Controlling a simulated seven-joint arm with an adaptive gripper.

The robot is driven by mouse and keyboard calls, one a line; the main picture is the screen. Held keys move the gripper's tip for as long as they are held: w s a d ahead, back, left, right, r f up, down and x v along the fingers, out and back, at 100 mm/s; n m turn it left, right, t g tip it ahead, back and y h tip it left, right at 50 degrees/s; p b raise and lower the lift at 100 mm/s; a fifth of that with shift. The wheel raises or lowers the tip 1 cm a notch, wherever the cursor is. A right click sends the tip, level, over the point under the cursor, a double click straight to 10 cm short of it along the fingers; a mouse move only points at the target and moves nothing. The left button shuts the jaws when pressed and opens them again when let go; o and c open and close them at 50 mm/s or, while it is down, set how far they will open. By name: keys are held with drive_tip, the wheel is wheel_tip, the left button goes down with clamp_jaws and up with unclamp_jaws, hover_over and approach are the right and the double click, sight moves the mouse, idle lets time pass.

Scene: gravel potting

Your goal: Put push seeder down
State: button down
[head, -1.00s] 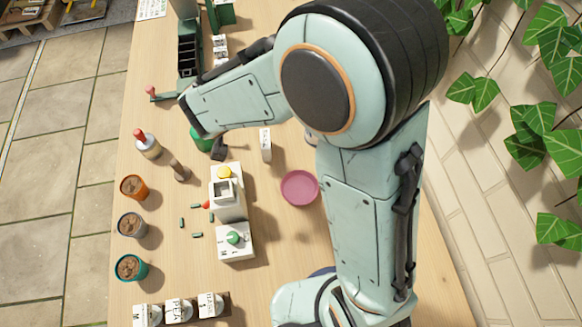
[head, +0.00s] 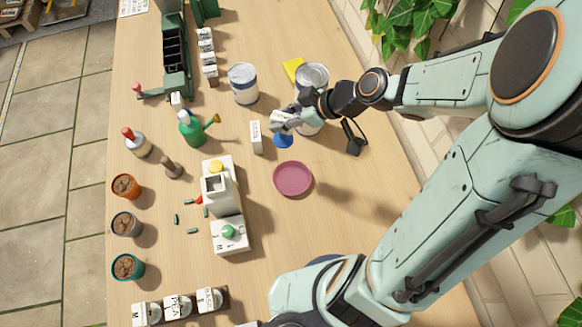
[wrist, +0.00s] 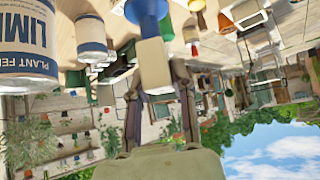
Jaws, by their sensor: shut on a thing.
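The push seeder (wrist: 150,62), pale with a blue end (head: 283,141), is between my fingers. In the head view my gripper (head: 286,121) is shut on it, right of the tabletop's middle, with the blue end toward the table. The view from above does not show whether the blue end touches the table. In the wrist view my dark fingers (wrist: 158,108) stand on both sides of the pale part, and the picture is upside down. Part of the seeder is hidden behind my gripper.
Two white and blue cans (head: 243,88) (head: 313,74) stand behind; one fills the wrist view's left corner (wrist: 28,55). A small white label block (head: 256,138) is left of my gripper. A pink saucer (head: 293,186) lies in front.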

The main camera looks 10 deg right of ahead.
wheel_tip(320, 180, up, 3)
drive_tip(key=s+d+n+g, duration=0.1)
drive_tip(key=s+n+g, duration=0.1)
drive_tip(key=s+n, duration=0.1)
hover_over(292, 180)
drive_tip(key=shift+y, duration=0.4)
wheel_tip(292, 180, down, 18)
drive_tip(key=shift+r, duration=0.1)
drive_tip(key=c, duration=0.9)
unclamp_jaws()
drive_tip(key=shift+c, duration=0.2)
